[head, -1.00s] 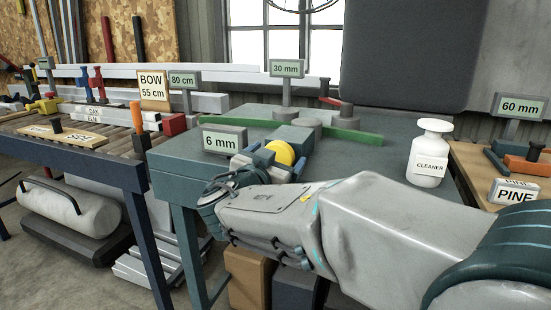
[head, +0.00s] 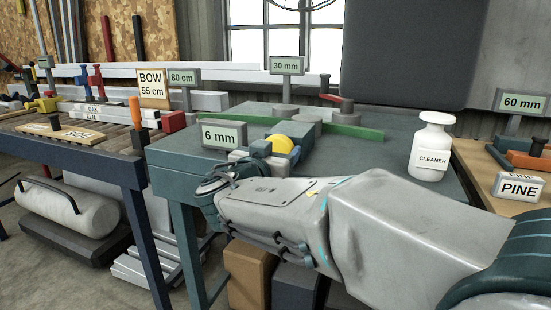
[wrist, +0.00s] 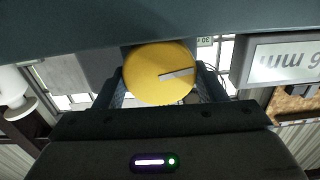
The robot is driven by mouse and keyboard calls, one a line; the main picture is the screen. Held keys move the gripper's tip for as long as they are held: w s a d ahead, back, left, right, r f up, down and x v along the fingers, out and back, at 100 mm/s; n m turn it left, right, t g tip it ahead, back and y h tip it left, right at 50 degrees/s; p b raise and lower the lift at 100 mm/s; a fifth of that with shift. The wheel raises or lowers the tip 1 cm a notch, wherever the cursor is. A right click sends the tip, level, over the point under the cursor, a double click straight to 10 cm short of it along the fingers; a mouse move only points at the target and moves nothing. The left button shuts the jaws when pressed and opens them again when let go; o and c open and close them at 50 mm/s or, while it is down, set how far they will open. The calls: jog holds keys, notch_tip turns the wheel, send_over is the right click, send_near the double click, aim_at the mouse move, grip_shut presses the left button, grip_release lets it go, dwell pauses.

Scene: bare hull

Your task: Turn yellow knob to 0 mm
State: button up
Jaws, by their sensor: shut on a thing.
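The yellow knob (head: 281,145) is at the front of the teal bench, just beyond my arm's end in the head view. In the wrist view the round yellow face (wrist: 158,72) shows a pale pointer line from its middle to the right, tilted slightly up. My gripper (wrist: 162,85) has one finger on each side of the knob and is shut on it. In the head view my wrist hides most of the gripper. A grey display (head: 217,135) beside the knob reads 6 mm; it appears upside down in the wrist view (wrist: 284,60).
A white cleaner bottle (head: 430,150) stands on the bench to the right. A green bar (head: 345,131) and a red-handled part (head: 342,103) lie behind the knob. Another display (head: 287,66) reads 30 mm. A PINE block (head: 519,189) is at far right.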

jog(key=n+b, duration=0.2)
jog(key=n, duration=0.1)
jog(key=shift+f, duration=0.2)
jog(key=shift+a+r+n+b, duration=0.15)
jog(key=shift+n+b, duration=0.7)
jog(key=shift+n, duration=0.55)
jog(key=o, duration=1)
jog(key=p+v, duration=0.2)
jog(key=v, duration=1.1)
jog(key=shift+s, duration=0.4)
jog(key=shift+a, duration=0.1)
